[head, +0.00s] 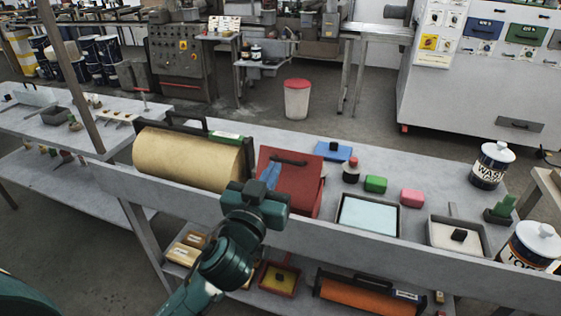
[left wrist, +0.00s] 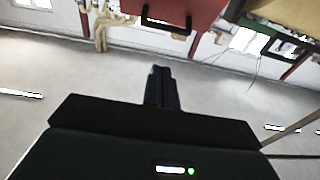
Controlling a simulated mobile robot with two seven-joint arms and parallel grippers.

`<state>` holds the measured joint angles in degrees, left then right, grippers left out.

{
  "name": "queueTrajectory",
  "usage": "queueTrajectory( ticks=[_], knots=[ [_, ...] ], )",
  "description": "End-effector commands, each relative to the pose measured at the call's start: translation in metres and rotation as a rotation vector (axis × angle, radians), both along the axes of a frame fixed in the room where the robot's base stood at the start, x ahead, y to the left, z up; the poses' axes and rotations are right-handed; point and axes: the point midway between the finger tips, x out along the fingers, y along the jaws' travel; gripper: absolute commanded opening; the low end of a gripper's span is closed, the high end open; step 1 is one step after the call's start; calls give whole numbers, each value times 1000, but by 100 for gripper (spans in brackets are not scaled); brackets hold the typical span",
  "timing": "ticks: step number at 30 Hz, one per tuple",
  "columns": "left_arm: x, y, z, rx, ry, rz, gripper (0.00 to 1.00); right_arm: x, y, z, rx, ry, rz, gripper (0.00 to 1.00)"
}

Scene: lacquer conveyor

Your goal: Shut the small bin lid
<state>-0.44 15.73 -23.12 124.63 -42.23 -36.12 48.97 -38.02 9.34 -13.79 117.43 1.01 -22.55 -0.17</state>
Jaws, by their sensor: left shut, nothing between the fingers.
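The small bin is the red box (head: 298,198) on the bench, right of the gold roller. Its red lid (head: 302,172) shows as a tilted panel with a black bar handle (head: 290,160); I cannot tell exactly how far it stands open. In the left wrist view a red panel (left wrist: 172,10) with a black handle (left wrist: 165,22) is at the top edge. My left gripper (head: 258,192) is in front of the bin's left side, overlapping it in the head view; contact cannot be told. Its fingers (left wrist: 161,88) are shut together and empty. My right gripper is not in view.
A gold roller (head: 190,160) lies close on the bin's left. A blue pad (head: 333,151), a green block (head: 375,184), a pink block (head: 411,196) and a pale blue tray (head: 368,216) are to its right. The bench's raised front edge (head: 330,236) runs below the bin.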

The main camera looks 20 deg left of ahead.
Motion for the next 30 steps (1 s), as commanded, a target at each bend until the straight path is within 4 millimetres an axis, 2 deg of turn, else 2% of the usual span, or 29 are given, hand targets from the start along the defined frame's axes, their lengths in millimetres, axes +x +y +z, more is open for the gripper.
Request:
queueTrajectory(
  ticks=[3,6,9,15,26,30],
  knots=[
    [26,0,6,3,-2,0,0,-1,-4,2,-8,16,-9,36],
    [37,-1,-10,3,3,0,0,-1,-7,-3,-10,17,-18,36],
    [46,-1,-17,1,1,-1,0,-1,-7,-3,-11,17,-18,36],
    [53,-1,-24,0,1,-2,0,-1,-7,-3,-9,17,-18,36],
    [54,-1,-24,0,1,-1,0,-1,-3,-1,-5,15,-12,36],
    [60,-1,-25,0,0,-1,0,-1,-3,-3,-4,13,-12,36]
  ],
)
